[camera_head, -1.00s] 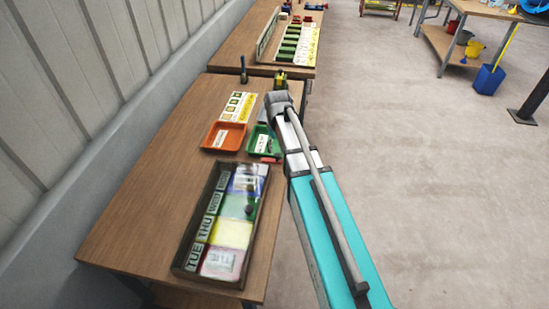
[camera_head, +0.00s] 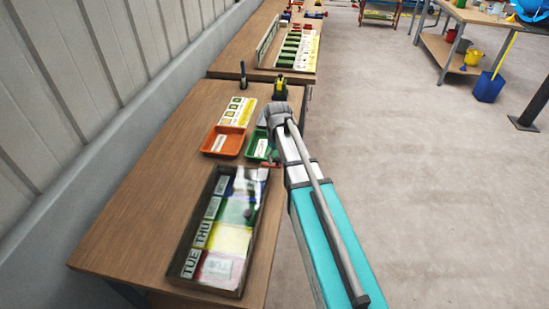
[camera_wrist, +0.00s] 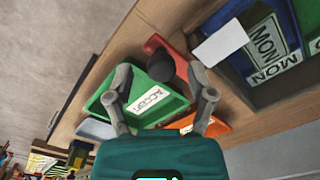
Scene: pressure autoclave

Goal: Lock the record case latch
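The record case (camera_head: 181,248) is a dark-framed box on the near table, with coloured sections and day labels. Glare suggests a clear lid over it. In the wrist view its dark corner (camera_wrist: 262,92) with a MON label is at upper right. A white plate (camera_wrist: 220,45) lies at that corner; I cannot tell if it is the latch. A red piece (camera_wrist: 174,47) with a dark round knob (camera_wrist: 160,68) is beside the case. My gripper (camera_wrist: 160,78) is open, its fingers apart either side of the knob in the picture; contact is not visible.
A green ACCEPT tray (camera_wrist: 110,100) and an orange tray (camera_head: 223,141) stand beyond the case, with a label card (camera_head: 238,111) behind them. A wall runs along the left. A second table (camera_head: 236,50) is farther back. Open floor lies right.

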